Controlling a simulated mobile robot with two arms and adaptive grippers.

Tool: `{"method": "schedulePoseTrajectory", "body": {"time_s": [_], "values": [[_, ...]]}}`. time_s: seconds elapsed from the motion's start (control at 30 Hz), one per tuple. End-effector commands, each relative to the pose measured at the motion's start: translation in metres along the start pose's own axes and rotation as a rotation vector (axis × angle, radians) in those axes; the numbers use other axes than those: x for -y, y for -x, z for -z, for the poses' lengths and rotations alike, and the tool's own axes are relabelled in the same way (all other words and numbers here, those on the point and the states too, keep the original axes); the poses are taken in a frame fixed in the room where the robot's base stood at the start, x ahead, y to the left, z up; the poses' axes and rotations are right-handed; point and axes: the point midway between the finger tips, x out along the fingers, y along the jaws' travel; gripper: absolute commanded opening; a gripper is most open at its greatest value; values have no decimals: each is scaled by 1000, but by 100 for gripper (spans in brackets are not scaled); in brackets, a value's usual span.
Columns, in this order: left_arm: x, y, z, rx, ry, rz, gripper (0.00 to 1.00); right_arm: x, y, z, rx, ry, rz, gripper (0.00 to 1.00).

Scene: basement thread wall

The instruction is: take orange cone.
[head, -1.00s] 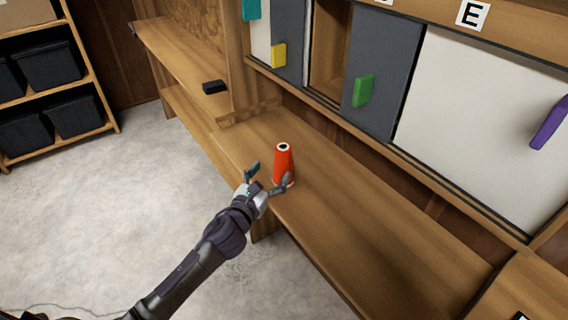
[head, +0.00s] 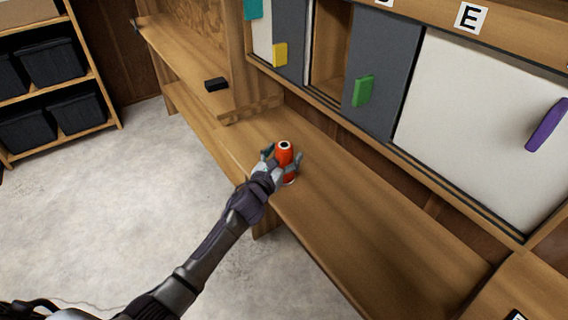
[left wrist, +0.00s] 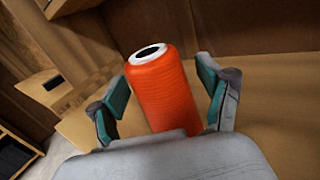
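The orange cone (head: 286,158) is a spool of orange thread with a white top rim and a dark hole. It stands upright on the wooden bench (head: 350,220). My left gripper (head: 281,162) is open with its fingers on both sides of the cone. In the left wrist view the cone (left wrist: 160,90) stands between the two teal finger pads of the gripper (left wrist: 160,105), with a visible gap at each side. The cone's lower part is hidden behind the gripper's palm in that view. My right gripper is not in view.
A cabinet with sliding doors stands behind the bench, with a yellow handle (head: 280,54), a green handle (head: 363,90) and a purple handle (head: 546,124). A small black object (head: 216,84) lies on the left shelf. Black bins (head: 52,62) stand on a rack at the left.

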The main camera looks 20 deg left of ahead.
Motion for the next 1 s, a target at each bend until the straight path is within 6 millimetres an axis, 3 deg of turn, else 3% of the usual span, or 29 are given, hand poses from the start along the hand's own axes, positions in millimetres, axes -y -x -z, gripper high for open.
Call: {"method": "schedulePoseTrajectory", "body": {"time_s": [0.03, 0.4, 0.77, 1.0], "values": [[0, 0, 0, 0, 0, 0, 68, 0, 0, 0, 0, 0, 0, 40], [0, 0, 0, 1, 0, 0, 8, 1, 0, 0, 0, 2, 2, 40], [-1, 0, -8, 2, -3, -1, 8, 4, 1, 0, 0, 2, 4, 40], [-3, 0, -46, 7, -8, 2, 8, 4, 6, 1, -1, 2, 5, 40]]}}
